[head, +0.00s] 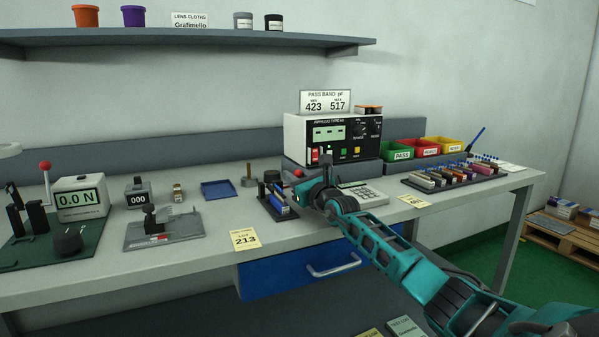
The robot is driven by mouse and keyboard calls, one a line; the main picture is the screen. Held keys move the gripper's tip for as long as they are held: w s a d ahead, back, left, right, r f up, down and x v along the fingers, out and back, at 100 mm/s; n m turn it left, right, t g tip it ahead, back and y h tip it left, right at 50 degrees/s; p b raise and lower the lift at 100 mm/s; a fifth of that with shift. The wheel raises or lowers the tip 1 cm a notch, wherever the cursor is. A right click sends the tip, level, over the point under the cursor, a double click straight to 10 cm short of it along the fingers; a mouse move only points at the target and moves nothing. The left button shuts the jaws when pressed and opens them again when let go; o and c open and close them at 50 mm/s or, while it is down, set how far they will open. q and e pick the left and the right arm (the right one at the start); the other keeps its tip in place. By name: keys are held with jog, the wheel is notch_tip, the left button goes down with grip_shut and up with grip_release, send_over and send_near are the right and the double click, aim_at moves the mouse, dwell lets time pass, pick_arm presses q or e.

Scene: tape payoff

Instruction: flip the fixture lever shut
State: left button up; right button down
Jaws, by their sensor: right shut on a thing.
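The fixture (280,204) is a small dark block with blue parts, standing near the front edge of the bench at centre. A red ball knob (298,173) shows just behind it, beside my gripper, and looks like the end of the fixture lever. My right gripper (305,188) reaches in from the lower right and is shut on the lever at the fixture's right side. The gripper hides most of the lever, so its exact angle cannot be told. My left gripper is out of view.
A meter box (300,135) stands behind the fixture, with a keypad device (363,195) to the right. A blue tray (218,190) and a grey clamp stand (165,230) lie to the left. Coloured bins (398,150) and a component rack (455,178) stand right.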

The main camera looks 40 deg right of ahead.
dwell(0.3)
jog(key=c, duration=1)
grip_release()
jog(key=shift+s, duration=0.1)
jog(key=shift+s+a+p, duration=0.2)
jog(key=shift+s+p, duration=0.25)
jog(key=shift+s, duration=0.1)
jog(key=p+v, duration=0.2)
jog(key=v, duration=0.8)
jog(key=shift+f+p, duration=0.1)
jog(key=shift+p, duration=0.3)
jog(key=shift+v, duration=0.8)
